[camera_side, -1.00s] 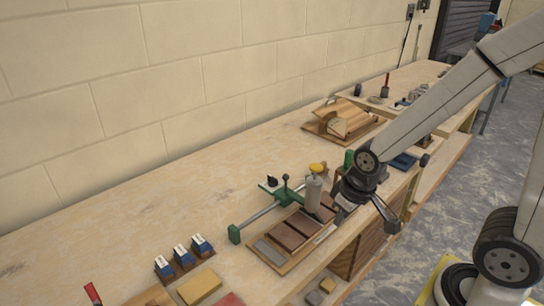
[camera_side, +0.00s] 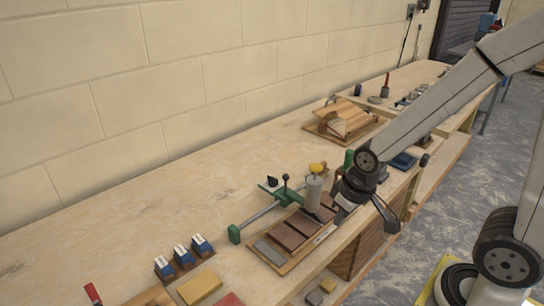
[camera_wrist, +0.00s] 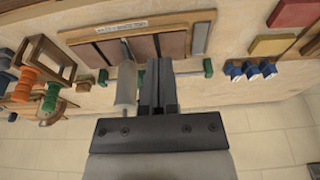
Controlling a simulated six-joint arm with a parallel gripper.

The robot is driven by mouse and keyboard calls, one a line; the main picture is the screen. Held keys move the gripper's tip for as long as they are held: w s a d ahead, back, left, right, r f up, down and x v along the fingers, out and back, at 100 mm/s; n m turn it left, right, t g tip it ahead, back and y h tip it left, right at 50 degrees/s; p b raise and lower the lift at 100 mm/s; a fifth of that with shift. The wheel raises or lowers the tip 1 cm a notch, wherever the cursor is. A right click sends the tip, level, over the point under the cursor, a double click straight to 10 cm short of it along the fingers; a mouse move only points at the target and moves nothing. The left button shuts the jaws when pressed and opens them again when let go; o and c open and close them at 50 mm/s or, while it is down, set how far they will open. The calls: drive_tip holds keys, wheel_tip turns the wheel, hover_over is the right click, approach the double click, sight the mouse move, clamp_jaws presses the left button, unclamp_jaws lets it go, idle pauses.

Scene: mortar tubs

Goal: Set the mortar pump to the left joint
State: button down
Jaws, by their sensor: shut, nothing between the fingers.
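The mortar pump (camera_side: 314,193), a pale grey cylinder with a yellow top, stands upright at the back right part of a wooden tray (camera_side: 283,270). The tray holds reddish-brown bricks (camera_side: 287,236) in a row with narrow joints between them, and a grey strip at its left end. In the wrist view the pump (camera_wrist: 126,88) is just left of my fingers, beside them and not between them. My gripper (camera_wrist: 160,75) is shut and empty. In the side view it is right of the pump, and its fingertips are partly hidden.
A green clamp with a metal bar (camera_side: 262,215) lies behind the tray. Blue-and-white blocks (camera_side: 182,254) and a yellow block (camera_side: 199,287) are to the left. A wooden frame (camera_side: 345,120) stands further back. The bench along the wall at left is clear.

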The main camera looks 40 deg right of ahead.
drive_tip(key=c, duration=0.8)
unclamp_jaws()
drive_tip(key=shift+o, duration=0.2)
wheel_tip(320, 180, up, 5)
drive_tip(key=n+g, duration=0.3)
drive_tip(key=n, duration=1.3)
hover_over(286, 180)
drive_tip(key=shift+w+d+f, duration=0.15)
drive_tip(key=shift+f, duration=0.75)
drive_tip(key=shift+w+d+f, duration=0.1)
drive_tip(key=shift+f, duration=0.8)
drive_tip(key=shift+w+d+f, duration=0.15)
drive_tip(key=shift+f, duration=0.75)
drive_tip(key=shift+f, duration=3.85)
drive_tip(key=shift+c, duration=0.2)
clamp_jaws()
